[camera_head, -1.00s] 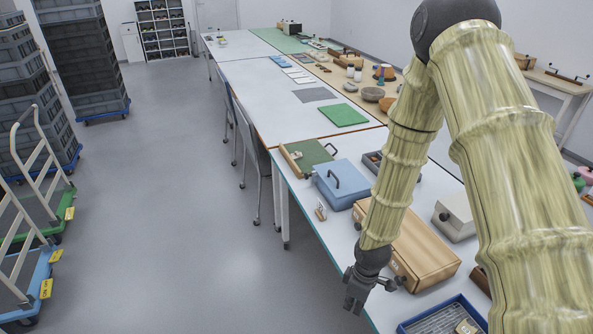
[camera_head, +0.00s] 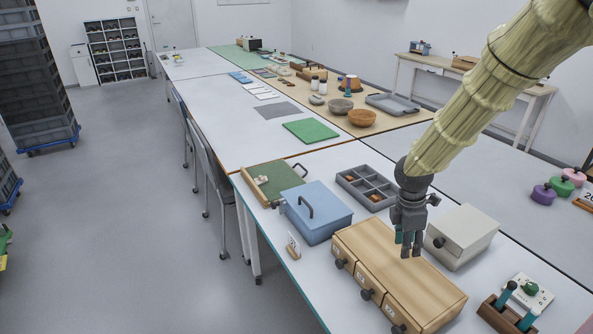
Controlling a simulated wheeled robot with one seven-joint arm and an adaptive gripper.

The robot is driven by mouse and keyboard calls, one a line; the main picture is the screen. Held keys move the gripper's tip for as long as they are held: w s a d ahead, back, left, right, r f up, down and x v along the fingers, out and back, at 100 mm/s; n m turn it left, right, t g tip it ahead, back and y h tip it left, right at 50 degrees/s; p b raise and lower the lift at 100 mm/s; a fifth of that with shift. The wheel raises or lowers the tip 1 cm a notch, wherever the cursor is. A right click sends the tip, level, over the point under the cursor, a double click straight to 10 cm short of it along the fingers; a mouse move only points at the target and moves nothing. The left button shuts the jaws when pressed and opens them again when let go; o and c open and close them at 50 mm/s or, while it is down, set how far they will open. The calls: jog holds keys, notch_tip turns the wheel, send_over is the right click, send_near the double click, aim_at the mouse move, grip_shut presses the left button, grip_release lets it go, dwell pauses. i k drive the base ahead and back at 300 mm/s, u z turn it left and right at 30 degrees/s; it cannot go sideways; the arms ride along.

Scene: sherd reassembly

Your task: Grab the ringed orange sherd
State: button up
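My gripper (camera_head: 410,250) hangs fingers-down above the light wooden drawer box (camera_head: 400,270), to the right of the grey compartment tray (camera_head: 346,177). It is small and seen at an angle, so I cannot tell whether its fingers are open or shut. The tray holds small orange-brown pieces, one in a left compartment (camera_head: 350,178) and one nearer the front (camera_head: 376,197). They are too small to show whether either is ringed. My gripper and arm hide part of the tray's right side and the table behind.
A blue lidded box (camera_head: 318,215) and a green board (camera_head: 272,182) lie left of the tray. A pale grey box (camera_head: 465,234) stands close on my gripper's right. A wooden rack with teal-handled tools (camera_head: 508,312) is at front right.

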aim_at(261, 179)
jog(key=u, duration=0.05)
jog(key=i, duration=0.95)
jog(key=u, duration=0.65)
jog(key=i, duration=0.5)
jog(key=u, duration=0.35)
